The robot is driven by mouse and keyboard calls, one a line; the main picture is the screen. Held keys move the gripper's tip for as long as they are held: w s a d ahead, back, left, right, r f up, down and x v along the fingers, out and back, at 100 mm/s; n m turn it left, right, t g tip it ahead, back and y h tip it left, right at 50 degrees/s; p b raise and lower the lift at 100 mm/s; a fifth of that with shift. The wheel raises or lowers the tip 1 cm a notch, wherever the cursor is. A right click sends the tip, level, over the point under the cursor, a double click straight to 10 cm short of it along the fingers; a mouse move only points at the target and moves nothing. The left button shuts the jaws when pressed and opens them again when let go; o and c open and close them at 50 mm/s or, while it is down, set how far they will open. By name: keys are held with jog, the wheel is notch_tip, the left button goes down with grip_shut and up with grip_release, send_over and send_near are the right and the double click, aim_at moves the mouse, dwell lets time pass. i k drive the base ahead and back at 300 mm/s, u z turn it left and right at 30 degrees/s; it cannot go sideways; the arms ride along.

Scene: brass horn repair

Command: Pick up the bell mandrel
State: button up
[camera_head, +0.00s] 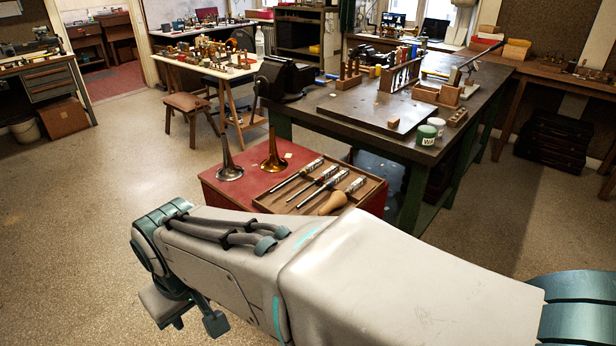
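The bell mandrel, a grey steel cone with a flared foot (229,160), stands upright on the red cabinet (216,192), at the left of its top. A similar brass-coloured flared bell (273,156) stands upright just right of it, apart from it. My arm crosses the lower picture in front of the cabinet. What seems to be my gripper (197,322) hangs at the lower left, below my wrist and away from the mandrel.
A wooden tray (264,206) with several handled tools lies right of the two cones. A green-legged workbench (350,120) with a vise (287,78), racks and jars stands behind. A white-topped table (187,62) and chair (190,105) are further back. Floor at the left is clear.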

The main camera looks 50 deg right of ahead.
aim_at(338, 199)
jog(key=z, duration=1.9)
jog(key=i, duration=1)
